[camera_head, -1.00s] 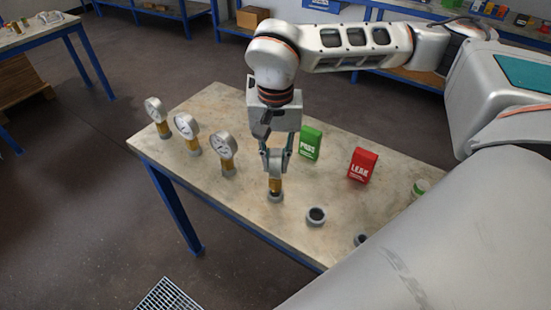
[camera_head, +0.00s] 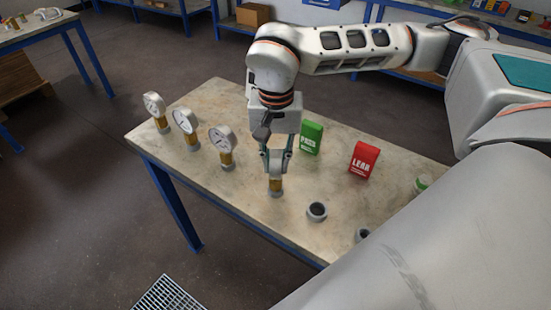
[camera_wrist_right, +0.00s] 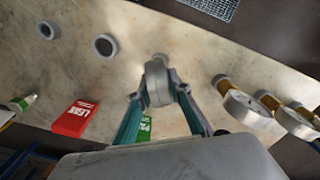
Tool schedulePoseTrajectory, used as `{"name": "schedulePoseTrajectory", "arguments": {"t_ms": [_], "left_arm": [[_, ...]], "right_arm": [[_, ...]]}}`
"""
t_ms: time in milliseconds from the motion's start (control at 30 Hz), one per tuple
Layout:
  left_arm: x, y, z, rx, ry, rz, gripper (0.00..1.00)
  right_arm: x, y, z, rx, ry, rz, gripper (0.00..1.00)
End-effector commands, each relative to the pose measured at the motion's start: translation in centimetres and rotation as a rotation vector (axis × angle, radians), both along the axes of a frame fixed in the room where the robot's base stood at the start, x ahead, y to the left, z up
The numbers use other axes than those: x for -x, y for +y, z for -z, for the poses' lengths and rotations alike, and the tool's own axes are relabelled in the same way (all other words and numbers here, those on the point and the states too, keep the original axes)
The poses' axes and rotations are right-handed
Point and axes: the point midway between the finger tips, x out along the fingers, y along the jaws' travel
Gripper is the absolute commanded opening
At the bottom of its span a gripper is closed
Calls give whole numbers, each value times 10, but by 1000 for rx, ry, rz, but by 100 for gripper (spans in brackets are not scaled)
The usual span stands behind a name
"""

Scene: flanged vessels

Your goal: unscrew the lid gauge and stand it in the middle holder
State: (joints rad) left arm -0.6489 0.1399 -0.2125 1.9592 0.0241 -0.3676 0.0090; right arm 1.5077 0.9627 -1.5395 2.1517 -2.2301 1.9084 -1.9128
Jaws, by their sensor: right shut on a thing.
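My right gripper (camera_head: 276,157) points down over the table, shut on a round gauge (camera_head: 275,183) with a brass stem. In the wrist view the gauge (camera_wrist_right: 158,84) sits edge-on between the fingers. The gauge is upright, its lower end at a grey ring-shaped base (camera_head: 275,192); I cannot tell whether it is fully seated. Two open, empty grey ring holders lie to the right in the same row: the middle one (camera_head: 317,211) and another (camera_head: 362,235), partly hidden by my arm. No vessel lid shows. My left gripper is not in view.
Three similar gauges, the closest one (camera_head: 222,145), stand upright on the left of the table (camera_head: 235,105). A green box (camera_head: 311,138) and a red "LEAK" box (camera_head: 363,160) stand behind the row. A green-and-white item (camera_head: 421,184) is at the right.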

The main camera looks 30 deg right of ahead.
Motion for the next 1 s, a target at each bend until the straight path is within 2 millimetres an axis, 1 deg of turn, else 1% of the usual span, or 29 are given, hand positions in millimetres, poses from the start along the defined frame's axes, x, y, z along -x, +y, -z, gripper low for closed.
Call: {"name": "schedulePoseTrajectory", "arguments": {"t_ms": [100, 133, 200, 533, 667, 767, 1000], "left_arm": [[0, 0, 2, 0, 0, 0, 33], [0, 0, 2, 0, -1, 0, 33], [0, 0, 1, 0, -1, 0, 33], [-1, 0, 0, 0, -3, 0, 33], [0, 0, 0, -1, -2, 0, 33], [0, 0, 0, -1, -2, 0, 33], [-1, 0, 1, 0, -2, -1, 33]], "right_arm": [[0, 0, 4, 0, 0, 0, 0], [0, 0, 4, 0, 0, 0, 22], [0, 0, 3, 0, 0, 0, 39], [0, 0, 3, 1, 1, 0, 39], [0, 0, -5, 0, -1, 0, 39], [-1, 0, -19, 0, -4, -1, 39], [-1, 0, -69, 0, -5, 1, 39]]}}
